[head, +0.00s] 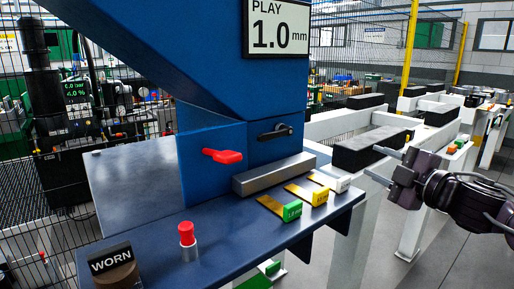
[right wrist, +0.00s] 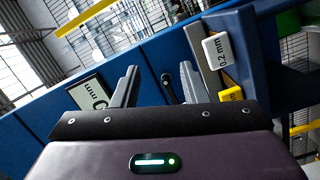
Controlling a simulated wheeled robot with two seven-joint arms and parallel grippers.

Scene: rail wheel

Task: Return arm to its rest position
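My right arm comes in from the right edge in the head view. Its gripper (head: 380,165) is in free air to the right of the blue machine's shelf, in front of a white rail frame with black pads. The two fingers are apart with nothing between them. In the right wrist view the gripper (right wrist: 160,85) also shows its fingers spread and empty, with the blue machine beyond. My left gripper and arm are not in view.
The blue shelf (head: 235,225) carries a red-topped peg (head: 187,238), a WORN block (head: 112,265) and green, yellow and white tagged shims (head: 320,197). A red lever (head: 222,156) and black handle (head: 275,132) are on the machine. Floor at lower right is clear.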

